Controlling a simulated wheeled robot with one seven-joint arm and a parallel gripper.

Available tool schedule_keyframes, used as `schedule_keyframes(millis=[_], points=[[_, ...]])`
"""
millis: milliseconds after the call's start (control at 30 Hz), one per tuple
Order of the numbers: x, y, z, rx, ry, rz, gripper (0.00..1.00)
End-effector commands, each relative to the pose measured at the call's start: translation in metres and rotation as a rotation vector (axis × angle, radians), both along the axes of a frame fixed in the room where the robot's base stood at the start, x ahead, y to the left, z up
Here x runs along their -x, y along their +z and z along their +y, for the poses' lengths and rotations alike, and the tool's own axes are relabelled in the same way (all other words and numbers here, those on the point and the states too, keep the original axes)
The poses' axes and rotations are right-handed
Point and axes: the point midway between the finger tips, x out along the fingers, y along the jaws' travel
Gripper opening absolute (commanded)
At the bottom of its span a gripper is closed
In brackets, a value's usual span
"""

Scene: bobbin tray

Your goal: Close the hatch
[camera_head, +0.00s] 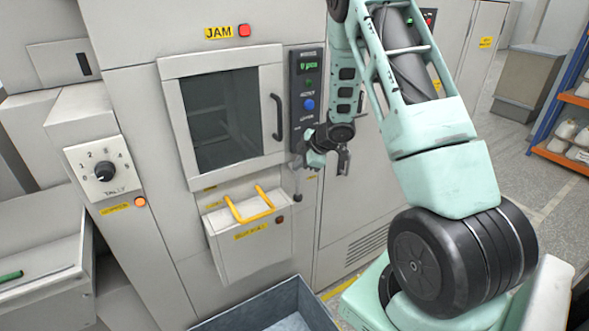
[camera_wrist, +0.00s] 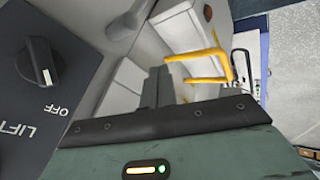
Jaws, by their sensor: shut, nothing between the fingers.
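A pale grey hatch with a dark window (camera_head: 225,120) is on the machine front in the head view. Its black bar handle (camera_head: 277,117) is along its right side. It lies nearly in line with the machine front; I cannot tell whether it is fully shut or slightly ajar. My gripper (camera_head: 343,161) is to the right of the hatch and below its handle, in front of the machine near the control panel, apart from the handle. It is shut and empty. Its fingers (camera_wrist: 158,86) also show in the wrist view, where the hatch is not clearly visible.
A control panel (camera_head: 308,75) is right of the hatch; a knob marked OFF (camera_wrist: 37,62) shows close by in the wrist view. Below the hatch, a bin (camera_head: 250,255) with a yellow handle (camera_head: 233,211) juts out. A blue-grey crate (camera_head: 318,307) stands underneath.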

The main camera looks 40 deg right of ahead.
Motion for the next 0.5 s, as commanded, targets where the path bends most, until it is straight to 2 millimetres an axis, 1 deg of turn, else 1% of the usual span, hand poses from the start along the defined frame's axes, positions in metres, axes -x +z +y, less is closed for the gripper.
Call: schedule_keyframes(millis=[267,500], points=[[0.018,0.028,-0.01,0.001,-0.003,-0.003,0.0],[0.038,0.058,-0.021,0.002,-0.003,-0.003,0.0]])
